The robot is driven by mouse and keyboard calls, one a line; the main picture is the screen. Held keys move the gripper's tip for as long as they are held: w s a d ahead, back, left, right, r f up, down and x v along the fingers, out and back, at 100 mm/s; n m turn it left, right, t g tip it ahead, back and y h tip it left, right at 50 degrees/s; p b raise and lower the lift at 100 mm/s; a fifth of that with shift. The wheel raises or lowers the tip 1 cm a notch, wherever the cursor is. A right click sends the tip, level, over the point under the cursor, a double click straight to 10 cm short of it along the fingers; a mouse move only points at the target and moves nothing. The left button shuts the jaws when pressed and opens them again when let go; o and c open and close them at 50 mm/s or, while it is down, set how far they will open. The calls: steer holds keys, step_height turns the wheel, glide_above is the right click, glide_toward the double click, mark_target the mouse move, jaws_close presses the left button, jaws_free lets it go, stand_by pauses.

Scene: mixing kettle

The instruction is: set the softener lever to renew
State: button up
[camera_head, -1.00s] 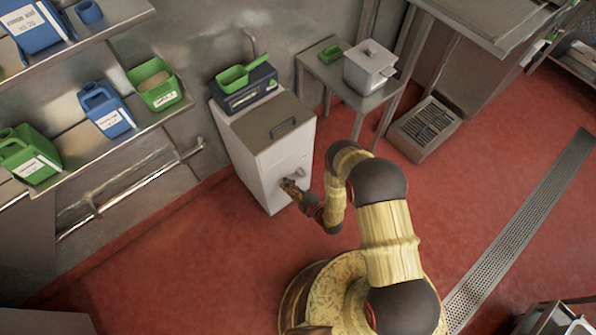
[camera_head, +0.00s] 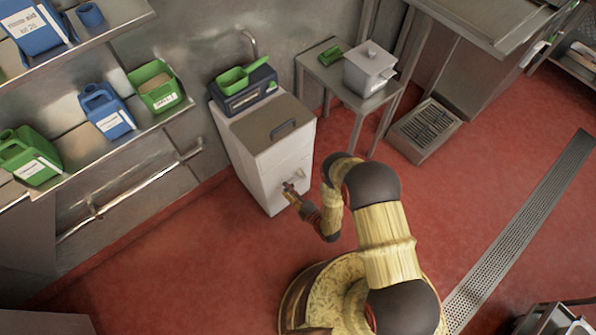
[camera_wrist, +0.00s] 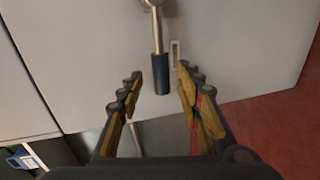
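The softener is the white cabinet (camera_head: 262,150) with a grey lid and a dark handle, standing against the wall. Its lever (camera_wrist: 157,50), a metal rod with a dark blue grip, shows on the white front in the wrist view. The rod runs down from a pivot at the top edge. My gripper (camera_wrist: 160,86) is open, with its fingers on either side of the blue grip; I cannot tell whether either touches it. In the head view my gripper (camera_head: 289,190) is at the cabinet's front. A small slotted plate (camera_wrist: 175,53) is right of the lever.
A green scoop (camera_head: 243,78) and a dark box (camera_head: 245,97) sit on top at the cabinet's back. A steel table (camera_head: 335,75) with a white lidded container (camera_head: 370,68) stands to the right. A shelf (camera_head: 75,155) with green and blue containers is at left. Red floor lies open in front.

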steer(key=p+v, duration=0.1)
steer(key=v, duration=0.5)
steer(key=shift+r, duration=0.1)
stand_by(0.5)
